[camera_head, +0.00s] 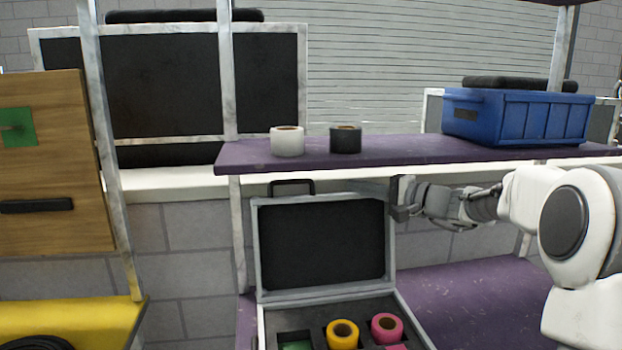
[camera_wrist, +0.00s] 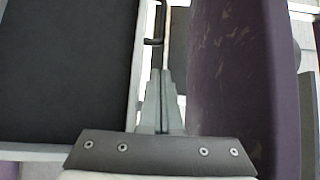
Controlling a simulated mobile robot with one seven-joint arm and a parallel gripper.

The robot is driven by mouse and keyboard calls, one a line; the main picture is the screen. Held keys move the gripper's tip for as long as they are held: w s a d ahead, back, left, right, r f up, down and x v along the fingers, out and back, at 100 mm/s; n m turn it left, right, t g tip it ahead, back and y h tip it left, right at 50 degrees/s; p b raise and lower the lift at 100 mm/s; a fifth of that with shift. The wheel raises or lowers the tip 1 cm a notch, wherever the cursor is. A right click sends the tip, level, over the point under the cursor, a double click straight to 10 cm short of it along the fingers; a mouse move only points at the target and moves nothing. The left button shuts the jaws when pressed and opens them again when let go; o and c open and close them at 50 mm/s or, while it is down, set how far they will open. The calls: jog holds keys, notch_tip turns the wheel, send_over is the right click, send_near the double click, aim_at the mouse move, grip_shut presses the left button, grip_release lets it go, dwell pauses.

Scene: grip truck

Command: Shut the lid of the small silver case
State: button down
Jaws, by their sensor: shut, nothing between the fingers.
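The small silver case (camera_head: 260,325) sits on the lower purple shelf with its lid (camera_head: 320,245) standing open, nearly upright, dark lining facing me. A black handle (camera_head: 292,187) is at the lid's top edge. The base holds a yellow roll (camera_head: 342,334), a pink roll (camera_head: 387,328) and a green item (camera_head: 297,345). My gripper (camera_head: 397,200) is shut and empty at the lid's upper right corner. In the wrist view, the closed fingers (camera_wrist: 162,80) lie just right of the lid's silver edge (camera_wrist: 136,70); I cannot tell whether they touch it.
The upper purple shelf (camera_head: 400,150) is just above my gripper and bears a white roll (camera_head: 287,141), a dark roll (camera_head: 345,139) and a blue crate (camera_head: 520,117). Metal posts (camera_head: 228,70) stand at the left. The lower shelf (camera_head: 470,290) is clear right of the case.

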jog(key=p+x, duration=0.1)
jog(key=x, duration=0.9)
jog(key=shift+w+a, duration=0.2)
jog(key=shift+a, duration=0.05)
jog(key=shift+s+d+b, duration=0.1)
jog(key=shift+d+b, duration=0.05)
jog(key=shift+b, duration=0.25)
